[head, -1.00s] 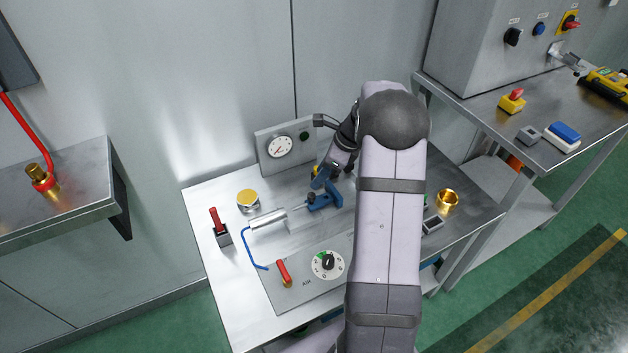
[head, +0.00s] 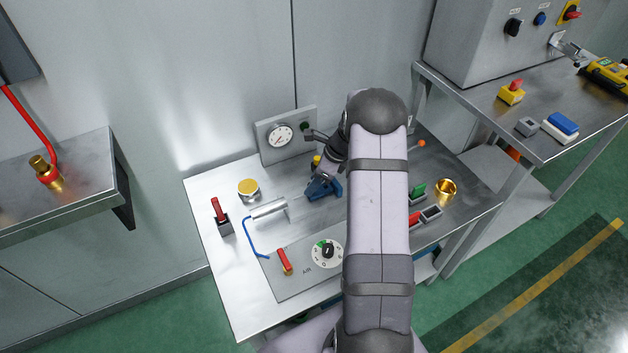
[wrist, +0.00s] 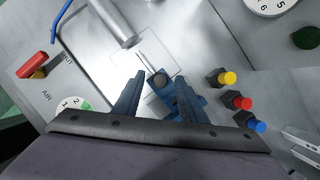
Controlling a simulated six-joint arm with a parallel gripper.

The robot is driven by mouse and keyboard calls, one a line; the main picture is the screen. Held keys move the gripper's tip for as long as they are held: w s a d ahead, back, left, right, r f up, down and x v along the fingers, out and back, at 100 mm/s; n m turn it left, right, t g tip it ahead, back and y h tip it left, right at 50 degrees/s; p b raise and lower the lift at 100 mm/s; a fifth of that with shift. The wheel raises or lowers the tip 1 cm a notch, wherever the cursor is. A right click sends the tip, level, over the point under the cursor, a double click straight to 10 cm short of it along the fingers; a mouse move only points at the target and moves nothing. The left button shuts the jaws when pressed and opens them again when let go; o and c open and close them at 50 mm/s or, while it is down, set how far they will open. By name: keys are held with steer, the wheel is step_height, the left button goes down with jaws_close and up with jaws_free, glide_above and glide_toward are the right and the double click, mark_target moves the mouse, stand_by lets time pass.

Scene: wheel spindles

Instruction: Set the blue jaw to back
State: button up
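The blue jaw (wrist: 166,96) is a small blue block with a dark round knob, at the end of a thin rod from a silver cylinder (wrist: 113,22) in the wrist view. My gripper (wrist: 159,77) has blue fingers, set apart with one on each side of the jaw's knob end. A gap shows between the fingers and the knob. In the head view my gripper (head: 322,184) is low over the jaw, and the two blues merge there. My arm hides part of the bench to the right. Contact between fingers and jaw cannot be made out.
The cylinder (head: 269,209) lies left of the jaw. A gauge panel (head: 285,137) stands behind. In front are a dial (head: 327,254) and a red lever (head: 284,261). Yellow, red and blue knobs (wrist: 243,101) stand close to the right finger. A brass cup (head: 446,190) is farther right.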

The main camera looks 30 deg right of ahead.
jaws_close()
steer(key=shift+a+p, duration=0.3)
steer(key=shift+a, duration=1.55)
jaws_free()
steer(key=shift+a, duration=0.1)
steer(key=shift+d, duration=0.2)
steer(key=b+v, duration=0.1)
steer(key=v, duration=0.6)
